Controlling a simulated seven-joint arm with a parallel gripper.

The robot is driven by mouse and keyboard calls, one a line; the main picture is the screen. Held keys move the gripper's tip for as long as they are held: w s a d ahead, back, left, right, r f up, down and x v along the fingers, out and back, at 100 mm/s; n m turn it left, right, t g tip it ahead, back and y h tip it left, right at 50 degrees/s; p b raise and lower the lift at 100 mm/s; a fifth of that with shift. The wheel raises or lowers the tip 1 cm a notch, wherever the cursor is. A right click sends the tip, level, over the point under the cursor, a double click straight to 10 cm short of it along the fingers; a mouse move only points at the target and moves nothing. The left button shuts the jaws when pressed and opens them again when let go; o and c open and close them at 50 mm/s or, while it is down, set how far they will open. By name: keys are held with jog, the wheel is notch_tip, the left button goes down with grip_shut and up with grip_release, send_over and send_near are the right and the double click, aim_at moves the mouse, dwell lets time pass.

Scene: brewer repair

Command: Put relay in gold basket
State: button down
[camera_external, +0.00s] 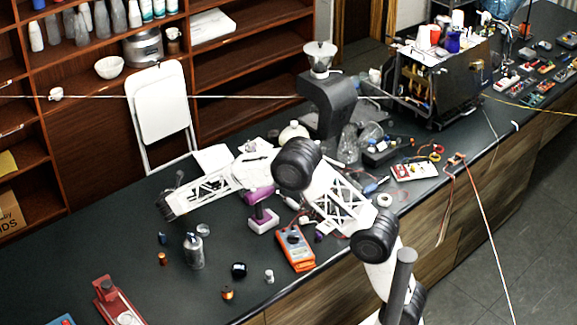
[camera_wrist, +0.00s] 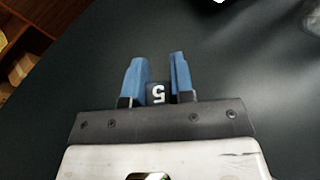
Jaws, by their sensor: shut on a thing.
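My gripper (camera_wrist: 160,82) is shut on a small black block with a white mark like a 5 (camera_wrist: 157,92), apparently the relay. Its blue fingers press the block from both sides. The wrist view shows bare dark tabletop beyond the fingers. In the outside view my gripper (camera_external: 167,207) is at the left of the bench, near its back edge; the block cannot be made out there. I cannot clearly pick out a gold basket. A small copper-gold piece (camera_external: 227,293) lies near the front edge, and a smaller copper one (camera_external: 162,258) lies left of the silver can.
On the dark bench (camera_external: 110,245) stand a silver can (camera_external: 194,250), an orange meter (camera_external: 295,248), a purple drill (camera_external: 262,212) and a red tool (camera_external: 115,303). A black grinder (camera_external: 330,105) and an open machine (camera_external: 440,80) stand farther right. The left bench is mostly clear.

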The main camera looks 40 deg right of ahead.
jog(key=shift+f, duration=1.4)
jog(key=c, duration=0.9)
grip_release()
notch_tip(320, 180, up, 7)
